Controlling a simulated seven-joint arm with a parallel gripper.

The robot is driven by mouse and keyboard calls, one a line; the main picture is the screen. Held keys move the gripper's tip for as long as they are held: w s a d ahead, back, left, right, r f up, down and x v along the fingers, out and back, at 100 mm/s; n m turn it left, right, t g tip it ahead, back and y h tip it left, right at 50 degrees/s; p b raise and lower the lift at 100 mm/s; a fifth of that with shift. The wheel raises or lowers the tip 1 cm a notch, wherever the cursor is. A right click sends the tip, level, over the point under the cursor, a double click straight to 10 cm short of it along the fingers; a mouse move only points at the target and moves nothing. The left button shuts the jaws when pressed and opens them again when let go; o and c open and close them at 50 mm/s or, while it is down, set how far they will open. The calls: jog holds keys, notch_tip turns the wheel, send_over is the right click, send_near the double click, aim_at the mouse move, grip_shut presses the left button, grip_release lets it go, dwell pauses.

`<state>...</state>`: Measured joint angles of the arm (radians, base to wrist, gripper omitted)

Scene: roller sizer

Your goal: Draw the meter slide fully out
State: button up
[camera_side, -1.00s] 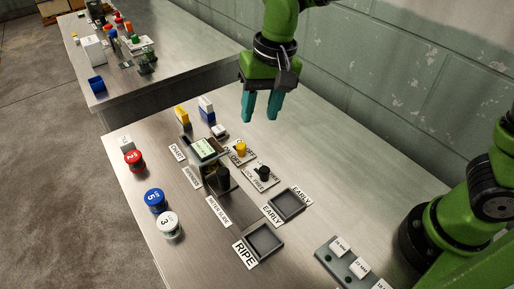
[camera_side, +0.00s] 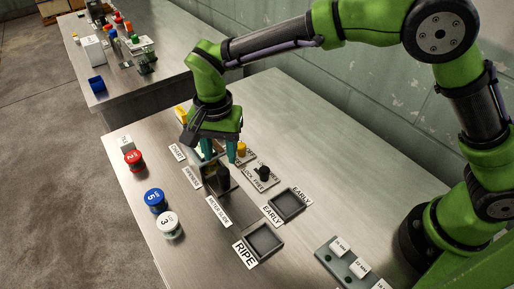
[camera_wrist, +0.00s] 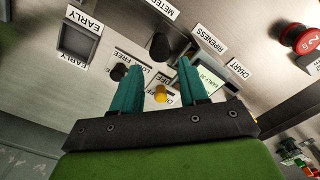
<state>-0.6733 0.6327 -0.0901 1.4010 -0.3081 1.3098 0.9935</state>
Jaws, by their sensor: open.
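The METER SLIDE label (camera_side: 218,211) lies on the table in front of a dark upright post (camera_side: 222,179), which I take as the slide's handle. In the wrist view a black knob (camera_wrist: 160,46) shows just beyond my fingertips, by the METER label (camera_wrist: 165,6). A black knob (camera_side: 263,173) stands on the plate marked LOCK FREE, and a yellow knob (camera_side: 241,149) stands behind it. My gripper (camera_side: 214,153) is open and empty, pointing down above the meter. Its fingers largely hide the meter's screen in the side view; the screen (camera_wrist: 207,79) shows in the wrist view.
Two dark trays, EARLY (camera_side: 288,205) and RIPE (camera_side: 263,240), stand at the front right. Red (camera_side: 133,161), blue (camera_side: 155,200) and white (camera_side: 169,224) round pieces line the left edge. A strip with size labels (camera_side: 345,262) is near my base.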

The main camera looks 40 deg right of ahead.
aim_at(223, 171)
notch_tip(223, 171, down, 8)
jog(key=shift+r, duration=0.15)
jog(key=shift+c, duration=0.3)
grip_shut()
